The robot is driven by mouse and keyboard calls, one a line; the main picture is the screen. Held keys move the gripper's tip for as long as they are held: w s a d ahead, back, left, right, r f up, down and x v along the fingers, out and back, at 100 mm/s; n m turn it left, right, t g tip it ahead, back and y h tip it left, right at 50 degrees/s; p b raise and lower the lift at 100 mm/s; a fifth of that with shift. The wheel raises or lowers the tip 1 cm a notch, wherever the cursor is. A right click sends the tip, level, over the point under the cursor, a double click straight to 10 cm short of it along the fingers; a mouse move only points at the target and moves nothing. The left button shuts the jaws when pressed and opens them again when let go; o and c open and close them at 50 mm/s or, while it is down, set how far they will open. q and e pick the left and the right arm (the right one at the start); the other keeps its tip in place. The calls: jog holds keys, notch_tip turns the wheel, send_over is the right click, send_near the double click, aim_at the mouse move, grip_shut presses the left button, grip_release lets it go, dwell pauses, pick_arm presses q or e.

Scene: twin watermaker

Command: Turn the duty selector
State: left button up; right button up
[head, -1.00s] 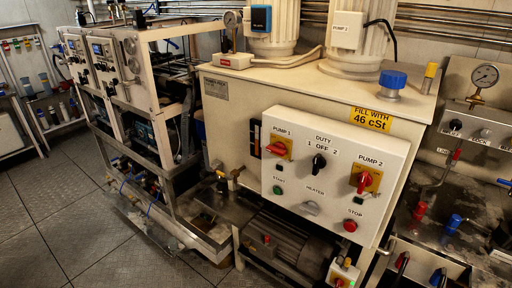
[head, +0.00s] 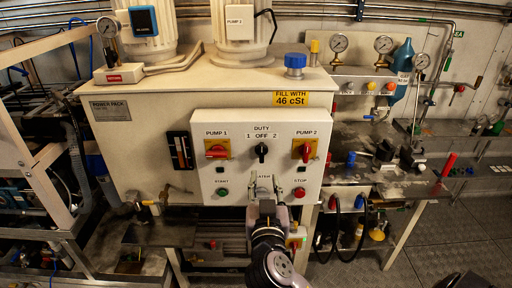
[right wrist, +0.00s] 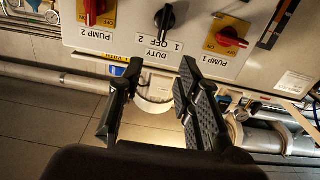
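The duty selector (head: 262,150) is a black knob in the upper middle of the white control panel (head: 232,190), under the DUTY label with 1, OFF and 2. It looks about upright, in line with OFF. In the right wrist view the panel appears upside down, with the duty selector (right wrist: 165,18) at the top, beyond the fingertips. My right gripper (head: 265,185) is in front of the lower middle of the panel, below the selector and apart from it. In the right wrist view the gripper (right wrist: 158,78) is open and empty. My left gripper is not in view.
Red pump switches on yellow plates flank the selector: pump 1 (head: 217,151) on the left, pump 2 (head: 305,150) on the right. Below are a green start button (head: 222,192) and a red stop button (head: 299,192). A valve bench (head: 350,167) stands to the right.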

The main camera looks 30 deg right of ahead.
aim_at(262, 149)
jog(key=p+x, duration=0.4)
jog(key=x, duration=0.9)
jog(key=shift+w+p, duration=0.35)
jog(key=shift+w+d, duration=0.25)
jog(key=shift+w, duration=0.3)
jog(key=shift+c, duration=0.2)
jog(key=shift+c, duration=0.7)
grip_shut()
jog(key=shift+f, duration=0.1)
